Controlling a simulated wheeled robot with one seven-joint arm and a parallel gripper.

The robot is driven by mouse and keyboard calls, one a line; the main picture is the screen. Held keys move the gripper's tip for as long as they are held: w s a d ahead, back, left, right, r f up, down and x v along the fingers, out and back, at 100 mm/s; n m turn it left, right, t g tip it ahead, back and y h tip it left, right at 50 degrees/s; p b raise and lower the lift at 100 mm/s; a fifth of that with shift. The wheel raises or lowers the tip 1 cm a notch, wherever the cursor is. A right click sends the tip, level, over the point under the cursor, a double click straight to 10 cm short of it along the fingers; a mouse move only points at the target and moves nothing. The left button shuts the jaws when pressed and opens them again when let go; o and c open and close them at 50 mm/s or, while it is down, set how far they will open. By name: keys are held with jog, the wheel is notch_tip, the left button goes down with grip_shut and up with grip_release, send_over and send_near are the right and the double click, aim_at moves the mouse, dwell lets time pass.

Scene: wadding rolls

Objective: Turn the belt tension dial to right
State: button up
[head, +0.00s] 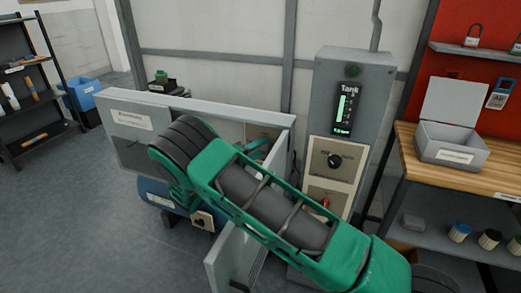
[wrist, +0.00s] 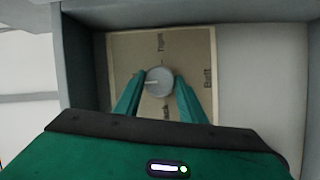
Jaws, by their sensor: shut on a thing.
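The belt tension dial (wrist: 160,76) is a round grey knob on a beige plate (wrist: 195,45) inside a grey open-fronted box. A light mark on its face points to the left of the wrist view. My gripper (wrist: 160,88) is shut on the dial, one green finger on each side. In the head view my green arm reaches into the open grey cabinet (head: 200,105) and hides the dial; part of the beige plate (head: 262,131) shows.
The cabinet's door (head: 238,258) hangs open below my arm. A tall grey column (head: 355,75) with a tank gauge, a black knob (head: 335,161) and a red switch stands to the right. A wooden workbench (head: 470,178) is farther right.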

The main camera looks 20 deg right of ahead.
jog(key=shift+a+f, duration=0.1)
jog(key=shift+a, duration=0.05)
jog(key=o, duration=0.9)
jog(key=shift+o, duration=0.7)
jog(key=v, duration=1)
jog(key=shift+a, duration=0.3)
jog(key=shift+s, duration=0.1)
